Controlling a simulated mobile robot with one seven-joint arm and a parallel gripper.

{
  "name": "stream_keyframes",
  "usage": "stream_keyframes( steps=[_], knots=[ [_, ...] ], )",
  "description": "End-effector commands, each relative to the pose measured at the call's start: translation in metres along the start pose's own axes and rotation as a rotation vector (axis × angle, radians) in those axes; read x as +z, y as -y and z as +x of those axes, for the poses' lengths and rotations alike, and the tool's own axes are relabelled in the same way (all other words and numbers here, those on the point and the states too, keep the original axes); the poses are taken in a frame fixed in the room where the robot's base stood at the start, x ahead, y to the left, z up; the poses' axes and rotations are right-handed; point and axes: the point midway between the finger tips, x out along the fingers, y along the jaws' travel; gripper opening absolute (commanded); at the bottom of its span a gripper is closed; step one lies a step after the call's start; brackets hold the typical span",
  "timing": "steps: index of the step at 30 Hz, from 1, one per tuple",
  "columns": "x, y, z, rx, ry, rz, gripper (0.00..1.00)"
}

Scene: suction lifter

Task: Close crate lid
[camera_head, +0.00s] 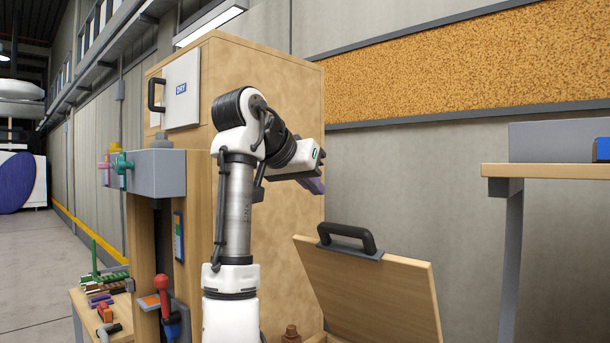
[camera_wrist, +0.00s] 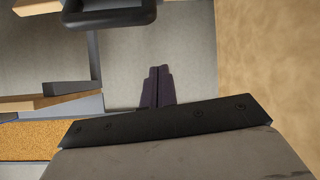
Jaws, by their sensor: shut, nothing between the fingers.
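The crate lid (camera_head: 368,295) is a light wooden panel with a black handle (camera_head: 346,238) on its upper edge. It stands raised and tilted at lower centre right in the head view. The crate below it is mostly cut off by the bottom edge. My gripper (camera_head: 318,187) is above and slightly left of the handle, apart from it, pointing to the right. In the wrist view my gripper's dark purple fingers (camera_wrist: 157,88) are together with nothing between them. A dark handle (camera_wrist: 108,17) shows at the top of that view, apart from the fingers.
A tall wooden cabinet (camera_head: 285,95) stands behind my arm. A wooden table (camera_head: 550,171) with a grey box (camera_head: 550,141) is at right. A low bench (camera_head: 88,305) with several small items is at lower left. Bare wall shows between lid and table.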

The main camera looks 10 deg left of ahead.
Motion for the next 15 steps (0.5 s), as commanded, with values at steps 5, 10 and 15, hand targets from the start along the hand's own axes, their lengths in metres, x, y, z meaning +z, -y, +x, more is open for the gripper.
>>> stream_keyframes(
  steps=[5, 10, 15],
  knots=[
    [-0.003, 0.000, 0.040, 0.001, 0.002, -0.001, 0.00],
    [0.013, 0.001, 0.047, -0.003, -0.004, -0.001, 0.00],
    [0.028, 0.001, 0.042, -0.001, -0.003, -0.001, 0.00]
  ],
)
